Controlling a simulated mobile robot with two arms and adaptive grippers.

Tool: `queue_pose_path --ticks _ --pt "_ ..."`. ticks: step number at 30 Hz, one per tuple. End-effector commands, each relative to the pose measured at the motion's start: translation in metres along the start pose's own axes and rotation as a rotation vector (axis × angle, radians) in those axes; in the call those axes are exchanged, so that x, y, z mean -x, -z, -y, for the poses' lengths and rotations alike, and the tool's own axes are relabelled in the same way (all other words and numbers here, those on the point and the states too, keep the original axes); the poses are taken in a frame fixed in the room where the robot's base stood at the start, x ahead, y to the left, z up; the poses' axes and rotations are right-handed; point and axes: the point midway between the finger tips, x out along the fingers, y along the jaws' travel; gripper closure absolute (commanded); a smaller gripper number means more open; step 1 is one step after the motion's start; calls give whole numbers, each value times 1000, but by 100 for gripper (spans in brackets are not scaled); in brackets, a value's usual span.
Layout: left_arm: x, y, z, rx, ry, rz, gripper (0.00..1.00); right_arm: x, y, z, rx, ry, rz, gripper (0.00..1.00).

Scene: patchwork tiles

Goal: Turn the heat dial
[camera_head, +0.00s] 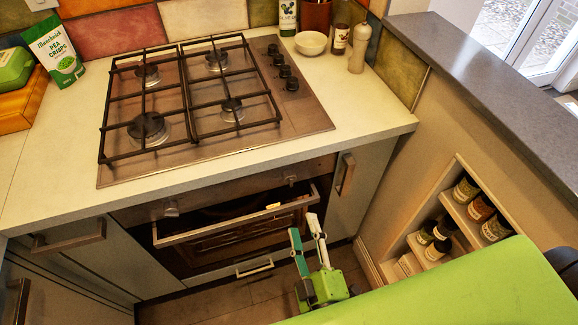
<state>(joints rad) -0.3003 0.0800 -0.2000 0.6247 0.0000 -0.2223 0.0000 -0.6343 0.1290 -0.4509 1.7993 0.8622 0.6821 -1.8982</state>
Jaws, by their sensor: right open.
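The oven (225,235) is set in the cabinet front below the hob. Its front panel has a round dial at the left (170,210) and another at the right (291,180). Several black dials (285,71) also stand in a row on the right side of the hob. I cannot tell which of these is the heat dial. My right gripper (304,226) is open and empty, low in front of the oven's right part, with its fingers pointing up in the picture near the right end of the oven handle (235,220). My left gripper is not in view.
The gas hob (125,172) has black grates on the pale counter (365,125). A pepper mill (359,48), white bowl (310,43) and bottles stand at the back right. A wall niche (425,255) with jars is at the right. Wood floor (225,302) shows below the oven.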

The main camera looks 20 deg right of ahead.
Motion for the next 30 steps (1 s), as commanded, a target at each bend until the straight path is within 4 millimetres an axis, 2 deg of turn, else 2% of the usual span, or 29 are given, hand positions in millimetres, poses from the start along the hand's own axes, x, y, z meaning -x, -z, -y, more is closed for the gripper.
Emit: queue_pose_path --ticks 5,15,21,25,30 --pt "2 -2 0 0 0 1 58 -16 -1 -2 6 -8 3 58" --pt "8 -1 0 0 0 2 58 -87 1 -3 5 -9 0 58" --pt "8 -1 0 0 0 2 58 -120 0 -2 5 -6 1 58" --pt "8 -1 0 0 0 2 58 -132 -1 -2 6 -6 1 58" --pt "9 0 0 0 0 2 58 -138 -1 -2 4 -5 2 58"
